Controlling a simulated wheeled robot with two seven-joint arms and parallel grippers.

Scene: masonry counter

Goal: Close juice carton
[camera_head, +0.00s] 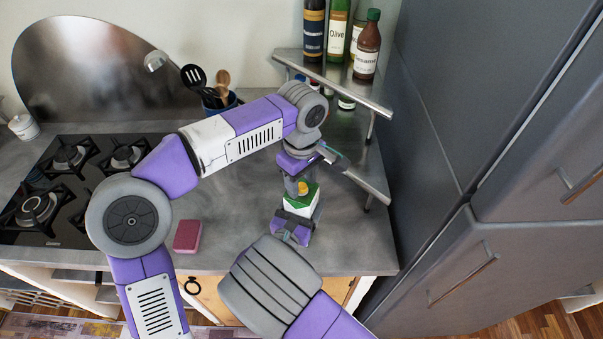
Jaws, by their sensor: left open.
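The juice carton (305,203) stands on the grey counter near its front edge, right of centre. It has a green top, a white side and an orange-yellow cap (303,187). My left gripper (297,183) comes down from above and is open at the carton's top, close to the cap; the picture does not show whether it touches. My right gripper (291,232) is at the front, lower side of the carton and hides part of it. Its fingers are too hidden to tell whether they grip the carton.
A pink sponge (188,236) lies on the counter (237,218) to the left. A black gas hob (70,190) is further left. A metal shelf (340,85) with bottles (367,50) stands behind, its rail close to my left wrist. A utensil holder (222,104) is at the back. Grey cabinets (470,120) bound the right.

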